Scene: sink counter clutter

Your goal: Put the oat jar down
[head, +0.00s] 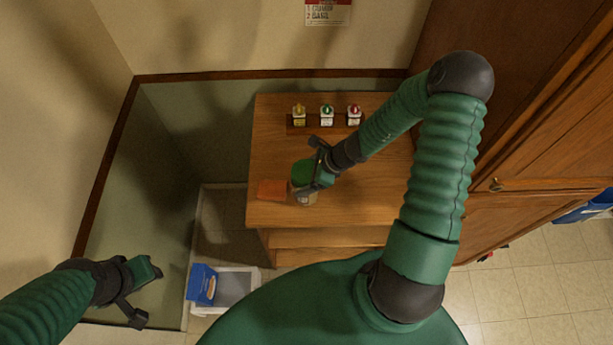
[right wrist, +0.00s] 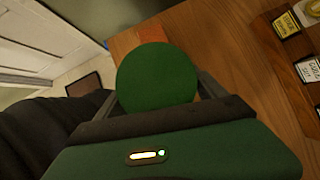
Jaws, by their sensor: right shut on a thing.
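The oat jar has a round green lid (head: 303,173) and stands over the wooden counter near its front left edge. Its lid fills the middle of the right wrist view (right wrist: 157,78). My right gripper (head: 312,178) is shut on the jar, with a finger on each side of it. The jar's lower part is mostly hidden, so I cannot tell whether its base touches the wood. An orange-red square (head: 272,190) lies flat on the counter just left of the jar. My left gripper (head: 147,293) is empty, its fingers apart, low at the left away from the counter.
A dark rack with several small labelled items (head: 327,115) stands at the counter's back. The wooden counter (head: 375,207) is clear to the right of the jar. A blue box (head: 202,284) sits in a white bin (head: 238,285) below, left of the counter. Wooden cabinets (head: 545,150) stand at right.

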